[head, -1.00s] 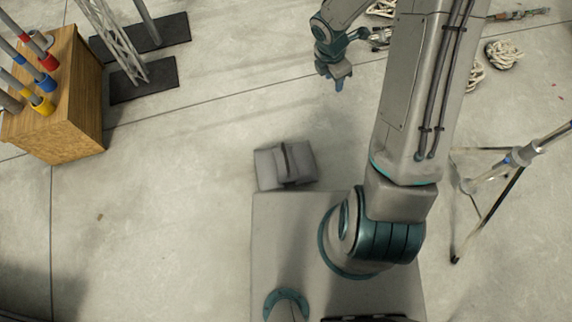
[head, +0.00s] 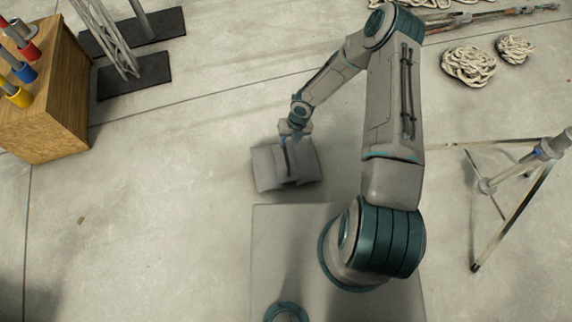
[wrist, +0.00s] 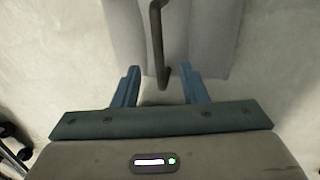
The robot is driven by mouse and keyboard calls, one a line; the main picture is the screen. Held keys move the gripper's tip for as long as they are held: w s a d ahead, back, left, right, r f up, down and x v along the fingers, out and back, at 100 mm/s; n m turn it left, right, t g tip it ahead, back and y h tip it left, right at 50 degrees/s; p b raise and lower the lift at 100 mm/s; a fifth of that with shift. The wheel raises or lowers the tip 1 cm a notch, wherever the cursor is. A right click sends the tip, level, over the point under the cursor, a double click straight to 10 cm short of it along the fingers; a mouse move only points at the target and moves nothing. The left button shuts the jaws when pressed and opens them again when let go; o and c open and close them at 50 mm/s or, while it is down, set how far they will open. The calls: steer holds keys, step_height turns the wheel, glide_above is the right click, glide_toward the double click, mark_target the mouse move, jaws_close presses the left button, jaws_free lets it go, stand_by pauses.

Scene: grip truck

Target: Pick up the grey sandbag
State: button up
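The grey sandbag (head: 268,170) lies on the concrete floor just in front of my base in the head view. A dark strap handle runs across its middle. My gripper (head: 290,143) is over the bag's far part, near the handle, pointing down. In the wrist view the sandbag (wrist: 210,40) fills the top middle, with the handle hanging between its two halves. There my gripper (wrist: 158,80) shows two blue fingers spread apart, with the handle's near end between them. I cannot tell the exact height above the bag.
A wooden crate (head: 45,120) with coloured-banded poles stands at the left, near black base plates (head: 135,75). Rope coils (head: 468,66) lie at the upper right. A tripod stand (head: 487,186) is at the right. The floor left of the bag is clear.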

mark_target(285, 151)
steer(key=f+b, duration=0.1)
steer(key=f, duration=0.1)
steer(key=a+f, duration=0.1)
steer(key=f, duration=0.2)
steer(key=shift+s+f+b, duration=0.1)
steer(key=shift+f+b, duration=0.25)
steer(key=f+b, duration=0.2)
steer(key=f, duration=0.1)
steer(key=s+a+f+b, duration=0.1)
steer(key=f, duration=0.1)
steer(key=shift+a, duration=0.1)
jaws_close()
stand_by(0.8)
steer(key=shift+w+r, duration=0.15)
